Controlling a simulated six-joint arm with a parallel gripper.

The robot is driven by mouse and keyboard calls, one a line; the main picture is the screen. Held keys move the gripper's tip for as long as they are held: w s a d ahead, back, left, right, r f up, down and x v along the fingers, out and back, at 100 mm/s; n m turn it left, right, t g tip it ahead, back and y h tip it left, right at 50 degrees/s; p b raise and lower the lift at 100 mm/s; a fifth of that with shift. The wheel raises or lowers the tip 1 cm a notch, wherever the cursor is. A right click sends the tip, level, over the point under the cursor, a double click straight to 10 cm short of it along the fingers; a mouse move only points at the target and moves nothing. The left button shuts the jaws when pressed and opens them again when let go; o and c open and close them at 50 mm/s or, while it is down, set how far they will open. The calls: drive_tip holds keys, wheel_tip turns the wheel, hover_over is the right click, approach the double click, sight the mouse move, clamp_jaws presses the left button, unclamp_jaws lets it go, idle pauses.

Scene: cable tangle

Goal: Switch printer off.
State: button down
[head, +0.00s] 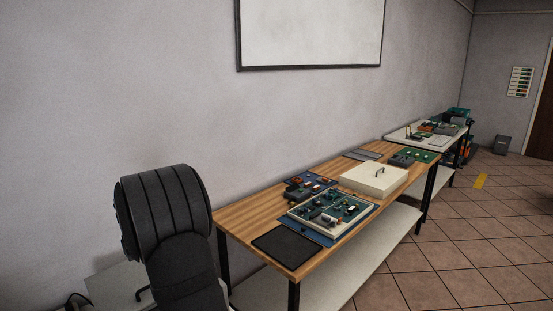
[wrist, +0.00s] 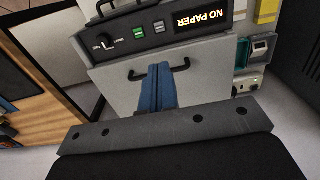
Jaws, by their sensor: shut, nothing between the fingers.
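The printer (wrist: 190,28) shows in the wrist view as a grey unit with a dark control panel. A lit display (wrist: 199,20) reads "NO PAPER". Left of it are a grey button (wrist: 159,26), a green button (wrist: 139,31) and a small knob or switch (wrist: 108,44) with labels too small to read. Below is a pale drawer front (wrist: 120,82) with a dark handle (wrist: 184,67). My gripper (wrist: 158,68) has blue fingers, shut and empty. Its tips overlap the handle in the picture; I cannot tell whether they touch. In the head view my arm hides the gripper.
In the head view a wooden bench (head: 252,212) carries circuit boards, a dark mat (head: 287,246) and a white lidded box (head: 374,180).

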idle(0.4)
wheel_tip(320, 180, down, 7)
drive_tip(key=s+n+t+h, duration=0.1)
drive_tip(key=n+t, duration=0.8)
drive_tip(key=n, duration=0.7)
drive_tip(key=shift+a+f, duration=0.1)
drive_tip(key=shift+f, duration=4.4)
drive_tip(key=shift+f, duration=0.4)
